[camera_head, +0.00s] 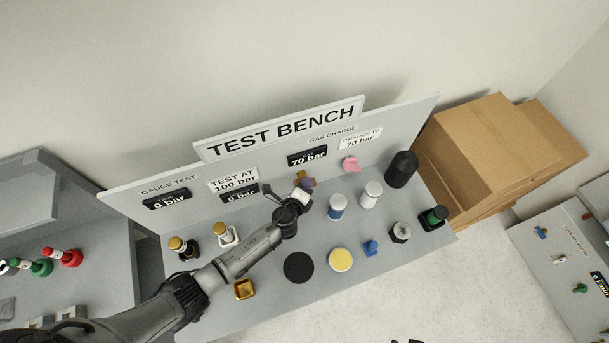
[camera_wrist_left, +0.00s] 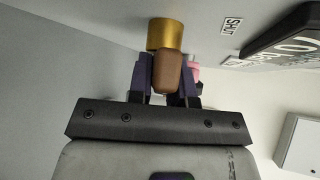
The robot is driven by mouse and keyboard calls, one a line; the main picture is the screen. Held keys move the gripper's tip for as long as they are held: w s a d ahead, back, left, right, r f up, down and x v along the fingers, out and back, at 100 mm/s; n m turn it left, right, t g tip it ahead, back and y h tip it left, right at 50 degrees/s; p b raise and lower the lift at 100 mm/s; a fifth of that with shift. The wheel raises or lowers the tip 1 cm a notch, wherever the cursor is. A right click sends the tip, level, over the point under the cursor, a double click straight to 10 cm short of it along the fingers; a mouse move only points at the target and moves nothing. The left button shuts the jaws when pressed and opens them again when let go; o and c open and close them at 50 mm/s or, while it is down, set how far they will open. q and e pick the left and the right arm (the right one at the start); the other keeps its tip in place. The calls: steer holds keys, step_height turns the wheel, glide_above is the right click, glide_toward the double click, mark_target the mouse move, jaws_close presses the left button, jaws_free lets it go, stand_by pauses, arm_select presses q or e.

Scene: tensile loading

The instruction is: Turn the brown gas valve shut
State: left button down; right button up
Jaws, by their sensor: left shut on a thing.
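The brown gas valve handle (camera_wrist_left: 168,72) is between the two fingers of my left gripper (camera_wrist_left: 167,82) in the left wrist view, with a gold valve body (camera_wrist_left: 166,33) just behind it. In the head view my left gripper (camera_head: 304,184) is at the test bench panel, below the gas charge display, which reads 70 bar (camera_head: 307,156). The gripper is shut on the brown handle, and the fingers cover part of it. A "SHUT" label (camera_wrist_left: 231,25) is on the panel beside the valve.
A pink knob (camera_head: 350,164) is on the panel right of the valve. Blue-banded and white cylinders (camera_head: 337,206) stand close to the gripper's right. A black cylinder (camera_head: 401,169) stands farther right. My left arm crosses the bench (camera_head: 213,317) between the bottles and a black disc (camera_head: 299,268).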

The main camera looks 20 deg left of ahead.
arm_select(q)
steer(key=m+g+y+p, duration=0.1)
steer(key=p, duration=0.2)
steer(key=r+m+g+p, duration=0.1)
steer(key=g+p, duration=0.1)
steer(key=p, duration=0.2)
steer(key=shift+w+d+y, duration=0.1)
steer(key=shift+y, duration=0.3)
steer(key=shift+f+m, duration=0.1)
steer(key=shift+m, duration=0.3)
steer(key=shift+w+d+f+m+g+y+p, duration=0.1)
steer(key=shift+m+g+y+p, duration=0.2)
steer(key=shift+g+y, duration=0.15)
steer(key=shift+f+m+g+y+p, duration=0.1)
steer(key=shift+m+g+y+p, duration=0.2)
steer(key=shift+g, duration=0.25)
steer(key=shift+m+g+y, duration=0.8)
steer(key=shift+g+y, duration=0.4)
steer(key=shift+y, duration=0.05)
steer(key=shift+f, duration=0.1)
steer(key=c, duration=1)
jaws_free()
steer(key=shift+c, duration=0.2)
steer(key=shift+d, duration=0.1)
